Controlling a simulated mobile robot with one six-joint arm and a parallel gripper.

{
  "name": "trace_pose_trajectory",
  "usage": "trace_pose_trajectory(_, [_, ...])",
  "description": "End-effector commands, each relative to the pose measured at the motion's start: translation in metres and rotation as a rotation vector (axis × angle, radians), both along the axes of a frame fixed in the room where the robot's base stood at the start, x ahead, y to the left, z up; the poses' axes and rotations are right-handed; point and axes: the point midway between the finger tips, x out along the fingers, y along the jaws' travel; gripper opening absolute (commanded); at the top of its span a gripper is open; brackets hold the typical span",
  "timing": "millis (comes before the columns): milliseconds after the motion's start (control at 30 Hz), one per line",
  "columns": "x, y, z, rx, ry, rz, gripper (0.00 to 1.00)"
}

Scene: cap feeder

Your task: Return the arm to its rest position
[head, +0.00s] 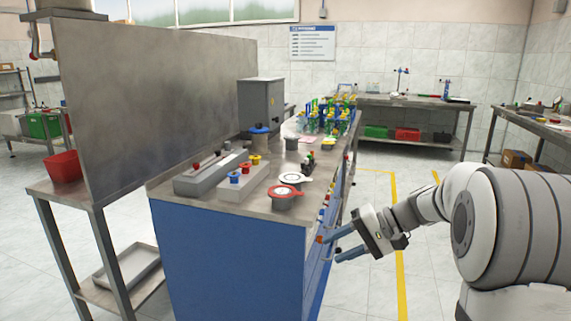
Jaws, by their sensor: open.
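My gripper (343,243) is in the head view, to the right of the blue workbench and beside its front side. Its two blue-grey fingers are apart and point left toward the bench. Nothing shows between them. My arm reaches in from the right edge of the picture, bent at the wrist. The fingertips are close to the bench side in the picture; I cannot tell whether they touch it.
The blue workbench (228,262) bears a grey block (211,175), a red-rimmed round holder (287,192), coloured caps and a grey box (261,104). A metal partition (155,95) stands behind it. Floor right of the bench, with yellow lines (400,285), is clear.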

Motion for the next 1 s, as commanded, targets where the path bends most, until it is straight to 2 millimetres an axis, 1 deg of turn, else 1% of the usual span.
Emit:
trace_pose_trajectory(33, [-0.022,0.009,0.034,-0.076,0.015,0.015,0.42])
trace_pose_trajectory(133, [-0.062,0.016,0.056,-0.228,0.046,0.032,0.42])
trace_pose_trajectory(233, [-0.1,0.017,0.077,-0.383,0.054,0.044,0.42])
trace_pose_trajectory(400, [-0.158,0.007,0.112,-0.632,0.019,0.054,0.42])
trace_pose_trajectory(500, [-0.187,-0.003,0.132,-0.765,-0.028,0.054,0.42])
trace_pose_trajectory(600, [-0.208,-0.013,0.147,-0.872,-0.082,0.055,0.42])
trace_pose_trajectory(700, [-0.222,-0.021,0.157,-0.947,-0.128,0.054,0.42])
trace_pose_trajectory(800, [-0.229,-0.025,0.161,-0.99,-0.16,0.052,0.42])
trace_pose_trajectory(1000, [-0.232,-0.027,0.161,-1.007,-0.173,0.052,0.42])
